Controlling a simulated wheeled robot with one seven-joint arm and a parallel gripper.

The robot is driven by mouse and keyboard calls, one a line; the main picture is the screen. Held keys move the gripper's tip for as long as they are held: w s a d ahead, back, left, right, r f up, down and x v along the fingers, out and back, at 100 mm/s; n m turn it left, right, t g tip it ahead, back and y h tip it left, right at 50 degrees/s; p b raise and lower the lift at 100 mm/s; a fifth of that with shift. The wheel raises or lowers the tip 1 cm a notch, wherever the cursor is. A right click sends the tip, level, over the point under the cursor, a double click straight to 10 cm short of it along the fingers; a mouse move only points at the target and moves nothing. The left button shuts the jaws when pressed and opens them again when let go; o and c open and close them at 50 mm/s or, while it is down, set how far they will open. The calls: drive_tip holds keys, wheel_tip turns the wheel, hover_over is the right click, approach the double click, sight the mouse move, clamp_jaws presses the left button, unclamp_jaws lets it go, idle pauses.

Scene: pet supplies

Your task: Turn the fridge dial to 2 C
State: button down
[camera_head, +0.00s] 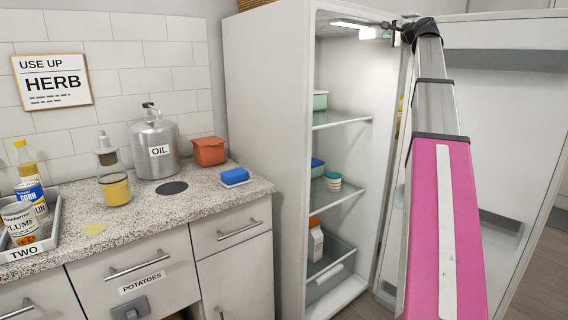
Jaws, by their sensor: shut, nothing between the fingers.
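The fridge (262,130) stands open in the middle of the head view, with its door swung to the right. A lit strip (348,25) and a small pale housing (368,33) are under its ceiling. I cannot tell whether this housing is the dial, and no 2 C mark is readable. My arm reaches up from the lower right into the top of the fridge. My gripper (390,31) is shut and empty, small in view, just right of the pale housing. I cannot tell whether it touches it.
Glass shelves (340,120) hold tubs, and a carton (315,240) stands in the lower bin. The open door (505,130) is close to the right of my arm. The counter (140,218) on the left holds an oil canister (155,145), bottles and a tray of cans.

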drive_tip(key=shift+w+a+r, duration=0.1)
drive_tip(key=shift+w+r, duration=0.15)
drive_tip(key=shift+r, duration=0.35)
drive_tip(key=shift+w+a+r, duration=0.1)
drive_tip(key=shift+w+r, duration=0.15)
drive_tip(key=shift+r, duration=0.55)
drive_tip(key=shift+s+a+r, duration=0.1)
drive_tip(key=shift+a, duration=0.05)
drive_tip(key=v, duration=0.6)
drive_tip(key=shift+d+f, duration=0.4)
drive_tip(key=shift+d, duration=0.1)
